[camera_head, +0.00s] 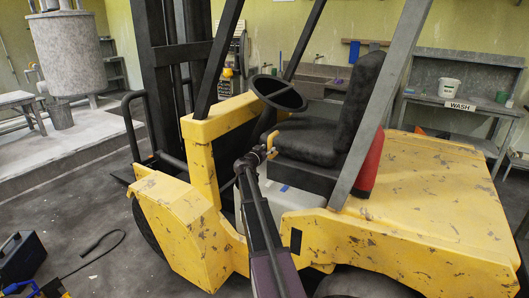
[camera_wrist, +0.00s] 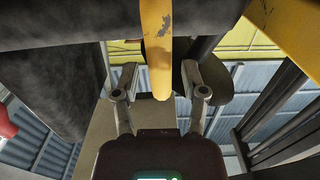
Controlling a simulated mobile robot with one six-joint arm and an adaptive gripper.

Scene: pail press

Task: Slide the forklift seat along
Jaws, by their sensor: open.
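The forklift seat (camera_head: 312,137) has a dark grey cushion and an upright backrest (camera_head: 358,98). It sits in the cab of a worn yellow forklift (camera_head: 420,190). A short yellow lever (camera_head: 272,141) stands at the front edge of the cushion. My gripper (camera_head: 262,153) is at this lever, in front of the seat. In the wrist view the yellow lever (camera_wrist: 157,55) runs between the two fingers of my gripper (camera_wrist: 159,78), which are apart. I cannot tell whether either finger touches it. The dark seat underside fills the wrist view's upper left.
The black steering wheel (camera_head: 279,93) is just above my gripper. Slanted roof posts (camera_head: 382,105) frame the cab. A red part (camera_head: 371,165) is behind the backrest. A white pail (camera_head: 450,88) stands on the bench behind. Floor at the left holds a dark case (camera_head: 22,258) and a cable.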

